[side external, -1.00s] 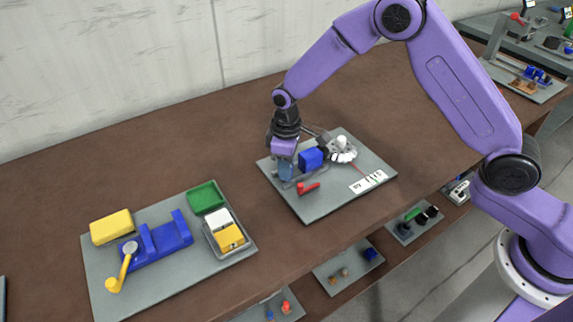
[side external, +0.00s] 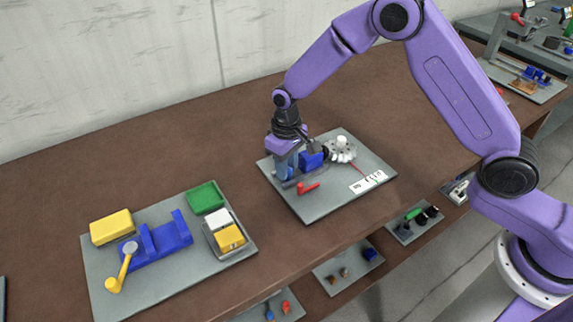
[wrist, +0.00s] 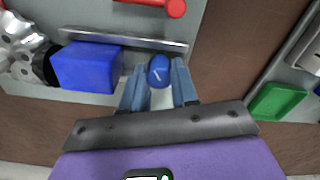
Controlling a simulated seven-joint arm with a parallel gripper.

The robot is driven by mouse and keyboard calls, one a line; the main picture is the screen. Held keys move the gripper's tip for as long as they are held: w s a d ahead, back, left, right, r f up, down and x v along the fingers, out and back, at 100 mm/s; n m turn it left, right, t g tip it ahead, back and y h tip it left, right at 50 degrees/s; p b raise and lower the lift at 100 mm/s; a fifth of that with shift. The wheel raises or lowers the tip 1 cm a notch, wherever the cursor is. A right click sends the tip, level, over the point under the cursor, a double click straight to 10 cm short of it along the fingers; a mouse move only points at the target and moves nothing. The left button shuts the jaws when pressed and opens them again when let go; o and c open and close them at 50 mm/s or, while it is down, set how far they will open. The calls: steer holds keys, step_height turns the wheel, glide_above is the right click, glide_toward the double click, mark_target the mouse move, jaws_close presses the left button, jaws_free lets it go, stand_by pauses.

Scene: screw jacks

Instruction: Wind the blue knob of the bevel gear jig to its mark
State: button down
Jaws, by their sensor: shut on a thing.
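The bevel gear jig stands on a grey plate (side external: 326,202) in the middle of the bench in the side view. In the wrist view its blue knob (wrist: 159,71), with a pale line on its face, sits between my fingertips. My gripper (wrist: 159,78) is shut on the knob; it also shows at the jig's left end in the side view (side external: 285,172), where it hides the knob. The jig's blue block (side external: 311,160) is beside the gripper. The pale bevel gear (side external: 341,150) is to its right, with a red pointer near a white marked card (side external: 368,182).
A red handle (side external: 308,188) lies in front of the gripper on the same plate. Another grey plate to the left carries a blue vise-like jig (side external: 160,241) with a yellow crank, a yellow block (side external: 111,227) and a green tray (side external: 206,197). Bare bench lies behind.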

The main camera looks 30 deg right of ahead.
mark_target(289, 169)
steer(key=c, duration=0.9)
jaws_free()
steer(key=shift+o, duration=0.2)
steer(key=shift+r, duration=0.1)
step_height(289, 169, up, 17)
steer(key=shift+r, duration=0.1)
steer(key=s+d+n, duration=0.3)
steer(key=s+d, duration=0.2)
steer(key=s, duration=0.6)
steer(key=s+d+f+n, duration=0.1)
steer(key=s+d+n, duration=0.2)
steer(key=s, duration=0.8)
steer(key=s+d+n, duration=0.2)
steer(key=s+d, duration=0.6)
steer(key=s, duration=0.3)
steer(key=shift+s+f+n, duration=0.2)
steer(key=shift+s+n, duration=0.2)
